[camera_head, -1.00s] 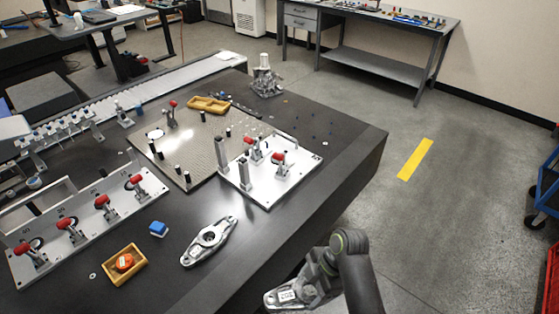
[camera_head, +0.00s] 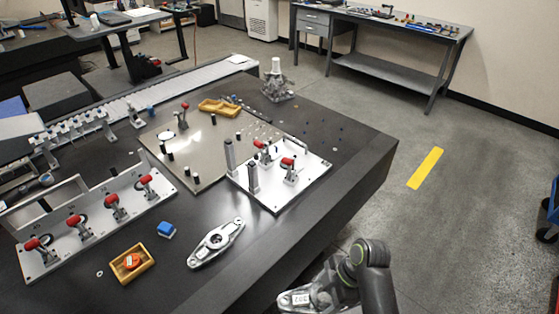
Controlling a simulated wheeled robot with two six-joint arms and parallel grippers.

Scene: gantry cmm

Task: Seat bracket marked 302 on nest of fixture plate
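A grey metal bracket (camera_head: 291,300) with a white label, apparently reading 302, is at the bottom edge. My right gripper (camera_head: 321,295) is shut on it, off the near edge of the table; the fingers are mostly hidden and part of the bracket is cut off. A light fixture plate (camera_head: 281,199) with two upright posts and red-handled clamps lies near the table's right edge, well above the bracket in the picture. The nest is too small to make out. A second similar bracket (camera_head: 226,233) lies flat on the table. My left gripper is not in view.
A long plate with red clamps (camera_head: 52,260) stands at left. A yellow tray (camera_head: 146,271) with an orange item and a blue block (camera_head: 166,230) lie near the loose bracket. A perforated plate (camera_head: 205,165) adjoins the fixture plate. The table's near right strip is clear.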

